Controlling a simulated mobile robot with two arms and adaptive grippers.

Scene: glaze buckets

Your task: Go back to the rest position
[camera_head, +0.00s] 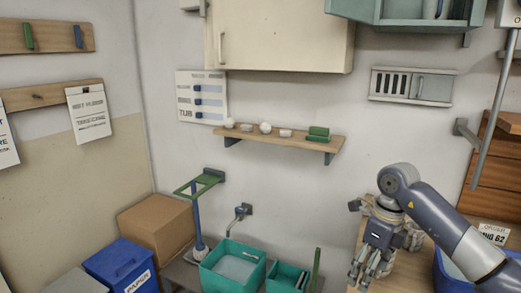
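My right arm comes in from the right edge and bends down over the wooden table. My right gripper (370,268) hangs at the arm's end, fingers pointing down. Its fingers look spread apart, with nothing seen between them. It is above or in front of the table's left part; the exact height is hard to tell. My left gripper is not in view. A teal bucket (213,275) with pale contents stands at the bottom centre, left of the gripper. A smaller teal container (275,284) is beside it, partly cut off by the lower edge.
A blue paper bin (117,264) and a cardboard box (157,224) stand at lower left. A blue container (447,277) sits right of the gripper, partly behind my arm. A wall shelf (283,142) holds small items. Cabinets hang above.

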